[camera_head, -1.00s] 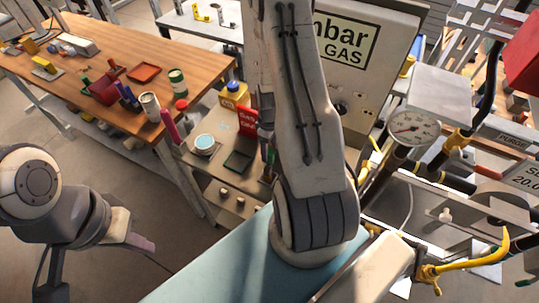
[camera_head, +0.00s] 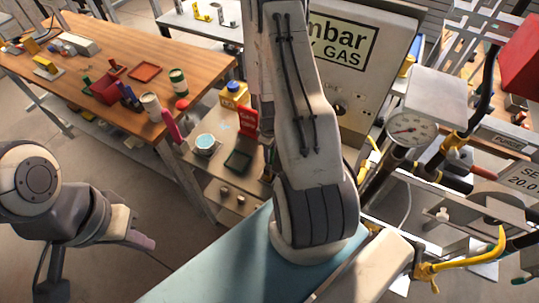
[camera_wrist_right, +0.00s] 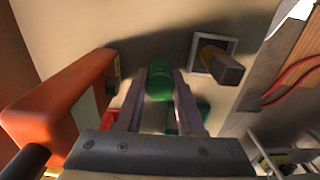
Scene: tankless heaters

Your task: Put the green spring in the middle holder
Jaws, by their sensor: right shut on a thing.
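In the right wrist view, a green cylinder (camera_wrist_right: 159,80), which I take to be the green spring, sits between the fingertips of my right gripper (camera_wrist_right: 160,88). The fingers are shut on it. Its coils are not clear at this size. In the head view my right gripper is hidden behind my own arm. I cannot make out the middle holder for certain in either view. A grey square fitting with a dark block (camera_wrist_right: 219,62) is on the pale surface right of the spring. My left gripper (camera_head: 142,240) is at the lower left, away from the tables; its finger gap is unclear.
An orange block (camera_wrist_right: 60,110) is close on the left in the right wrist view. In the head view, a small bench carries a cup (camera_head: 205,145), a dark green tray (camera_head: 238,160) and a red sign (camera_head: 248,121). A pressure gauge (camera_head: 406,130) and yellow-handled pipework (camera_head: 470,262) are at right.

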